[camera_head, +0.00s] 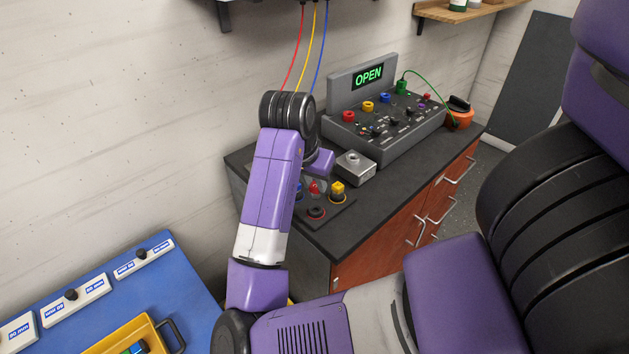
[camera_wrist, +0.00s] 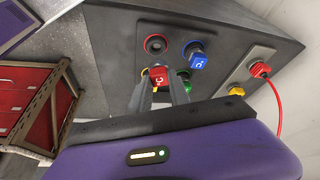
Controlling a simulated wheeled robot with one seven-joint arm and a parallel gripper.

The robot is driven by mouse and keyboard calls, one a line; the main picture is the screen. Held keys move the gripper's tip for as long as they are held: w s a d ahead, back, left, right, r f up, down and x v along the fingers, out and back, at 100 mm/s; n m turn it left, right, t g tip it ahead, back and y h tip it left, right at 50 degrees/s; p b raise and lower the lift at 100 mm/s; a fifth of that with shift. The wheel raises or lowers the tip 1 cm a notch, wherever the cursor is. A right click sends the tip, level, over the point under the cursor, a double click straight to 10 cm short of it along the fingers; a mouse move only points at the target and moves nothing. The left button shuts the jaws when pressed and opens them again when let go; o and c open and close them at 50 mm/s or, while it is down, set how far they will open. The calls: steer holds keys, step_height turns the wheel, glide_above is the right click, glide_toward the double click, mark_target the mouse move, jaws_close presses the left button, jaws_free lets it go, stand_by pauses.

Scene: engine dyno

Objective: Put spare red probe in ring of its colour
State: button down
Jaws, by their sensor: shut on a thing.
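The spare red probe (camera_wrist: 158,76) is between the fingertips of my gripper (camera_wrist: 161,92), which is shut on it. In the head view, the red probe (camera_head: 315,188) shows just below my gripper (camera_head: 314,181), above the dark plate. A red-rimmed ring (camera_wrist: 155,45) with an empty dark centre lies beyond the probe in the wrist view; the red ring also shows in the head view (camera_head: 316,212). The probe appears apart from this ring. My fingers hide part of the probe, and its lower tip cannot be made out.
A blue probe (camera_wrist: 196,56) and a yellow block-shaped probe (camera_head: 338,189) stand close by. A cabled red probe (camera_wrist: 260,70) is on a lighter strip. A metal box (camera_head: 355,167) and the console (camera_head: 390,125) reading OPEN stand further right on the bench.

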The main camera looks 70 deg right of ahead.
mark_target(313, 194)
steer(key=shift+f+b, duration=1.1)
steer(key=shift+f, duration=0.5)
steer(key=shift+f+b, duration=0.8)
steer(key=shift+f, duration=0.2)
steer(key=c, duration=1.1)
jaws_free()
steer(key=shift+c, duration=0.2)
steer(key=shift+r+p, duration=3.5)
steer(key=shift+r, duration=0.3)
